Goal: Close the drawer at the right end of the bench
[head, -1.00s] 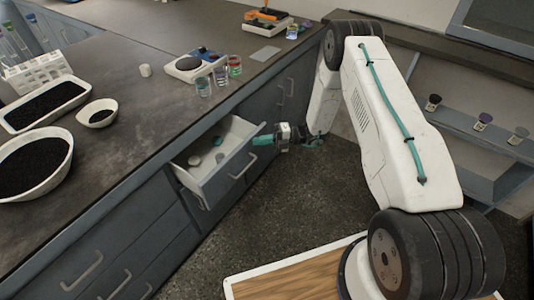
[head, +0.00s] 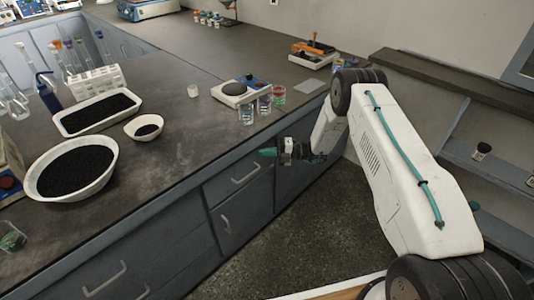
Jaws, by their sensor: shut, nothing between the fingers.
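The drawer (head: 222,189) at the right end of the bench sits in the bench front, just under the worktop, and looks flush with the panels around it. Its inside is hidden. Its pale bar handle (head: 246,174) shows on the front. My gripper (head: 267,152) is shut and empty, with teal fingertips pointing left. In the picture it lies at the upper right of the drawer front, near the worktop edge. I cannot tell whether the fingertips touch the front.
The worktop (head: 175,165) holds a white bowl of dark grains (head: 75,172), a tray (head: 97,112), a small scale (head: 240,92) and glass beakers (head: 264,104) near the front edge. A lower cupboard (head: 240,218) is below the drawer. Dark floor (head: 290,240) is open in front.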

